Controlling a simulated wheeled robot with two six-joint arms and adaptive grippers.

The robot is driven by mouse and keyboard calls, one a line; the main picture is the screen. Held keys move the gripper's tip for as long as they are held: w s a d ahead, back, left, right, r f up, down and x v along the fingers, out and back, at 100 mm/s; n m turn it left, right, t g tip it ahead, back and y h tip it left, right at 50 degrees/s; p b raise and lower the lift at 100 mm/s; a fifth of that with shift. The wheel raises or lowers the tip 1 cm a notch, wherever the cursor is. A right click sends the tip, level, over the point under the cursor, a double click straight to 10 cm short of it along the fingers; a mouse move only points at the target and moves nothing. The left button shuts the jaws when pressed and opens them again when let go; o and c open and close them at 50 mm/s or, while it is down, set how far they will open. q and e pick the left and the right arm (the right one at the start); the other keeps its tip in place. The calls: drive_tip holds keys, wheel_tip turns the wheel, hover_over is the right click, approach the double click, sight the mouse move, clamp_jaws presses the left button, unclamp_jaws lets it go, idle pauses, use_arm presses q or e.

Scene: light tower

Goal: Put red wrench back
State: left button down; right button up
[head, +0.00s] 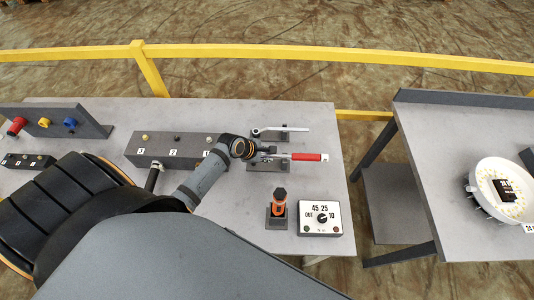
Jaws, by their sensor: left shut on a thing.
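The red wrench (306,157) has a red handle pointing right, and its metal end lies to the left, partly hidden by my left gripper. My left gripper (265,150) is shut on the metal end of the red wrench. The wrench is over a dark holder (262,165) on the grey table; I cannot tell whether it rests in it or is held just above it. A second wrench (292,130), grey, lies on another dark holder just behind. My right gripper is not in view.
A numbered grey box (165,148) stands left of the gripper. An orange tool (279,205) stands in a holder in front, beside a white dial box (320,218). A yellow rail (230,51) runs behind. A second table (440,160) carries a round white lamp (500,190).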

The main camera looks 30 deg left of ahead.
use_arm(q)
drive_tip(key=shift+f, duration=0.8)
drive_tip(key=c, duration=1.3)
unclamp_jaws()
drive_tip(key=shift+o, duration=0.4)
drive_tip(key=v, duration=1.2)
